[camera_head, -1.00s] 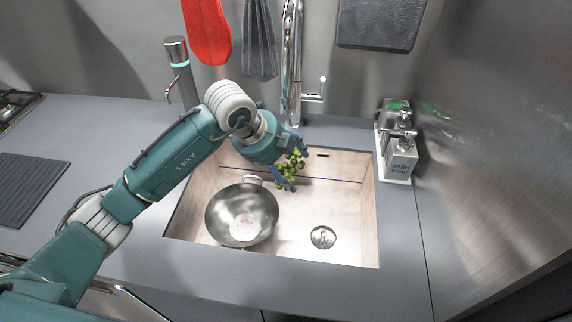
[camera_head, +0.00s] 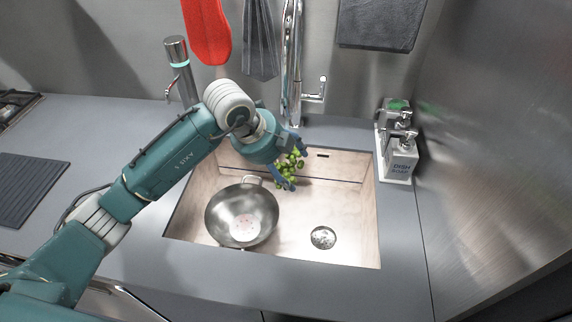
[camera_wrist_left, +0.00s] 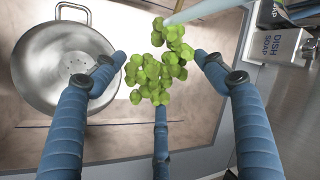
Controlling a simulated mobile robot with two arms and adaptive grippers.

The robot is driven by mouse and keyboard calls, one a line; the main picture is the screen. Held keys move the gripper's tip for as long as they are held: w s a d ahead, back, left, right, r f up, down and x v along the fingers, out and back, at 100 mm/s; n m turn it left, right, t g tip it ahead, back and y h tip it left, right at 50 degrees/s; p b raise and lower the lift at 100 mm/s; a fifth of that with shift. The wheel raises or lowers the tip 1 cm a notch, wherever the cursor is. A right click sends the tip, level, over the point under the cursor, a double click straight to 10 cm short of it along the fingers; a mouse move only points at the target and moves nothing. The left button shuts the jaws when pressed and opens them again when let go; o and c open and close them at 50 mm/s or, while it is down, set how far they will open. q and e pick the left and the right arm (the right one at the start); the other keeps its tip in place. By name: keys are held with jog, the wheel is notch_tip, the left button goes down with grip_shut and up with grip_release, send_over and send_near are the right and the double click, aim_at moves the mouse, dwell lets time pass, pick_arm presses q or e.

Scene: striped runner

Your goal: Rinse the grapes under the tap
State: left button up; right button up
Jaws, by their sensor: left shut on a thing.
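A bunch of green grapes (camera_head: 289,169) is held by my left gripper (camera_head: 295,167) over the back of the sink, below the tap (camera_head: 291,70). In the left wrist view the grapes (camera_wrist_left: 156,72) sit between the three blue fingers (camera_wrist_left: 160,62), which are closed around them. A pale, smooth streak (camera_wrist_left: 205,9) comes in from the top right and meets the upper grapes in that view. I cannot tell for sure whether it is water or part of the tap. The sink (camera_head: 345,215) has a pale basin with a round drain (camera_head: 323,237). My right gripper is not in view.
A metal colander (camera_head: 240,215) stands in the left of the sink. Soap bottles (camera_head: 403,160) stand on a tray right of the sink. A small dispenser (camera_head: 178,65) is left of the tap. A red mitt (camera_head: 207,30) and grey towels (camera_head: 380,20) hang behind. The sink's right side is free.

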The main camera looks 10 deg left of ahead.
pick_arm(q)
jog(key=shift+d, duration=0.1)
dwell(0.3)
jog(key=shift+w+a, duration=0.25)
jog(key=shift+a, duration=0.3)
jog(key=shift+s+a, duration=0.3)
jog(key=shift+s, duration=0.3)
jog(key=shift+s+a, duration=0.3)
jog(key=shift+s, duration=0.3)
jog(key=shift+s+a, duration=0.4)
jog(key=shift+s, duration=0.4)
jog(key=shift+s+a, duration=0.35)
jog(key=shift+s, duration=0.5)
jog(key=shift+s+a, duration=0.4)
jog(key=shift+s, duration=0.4)
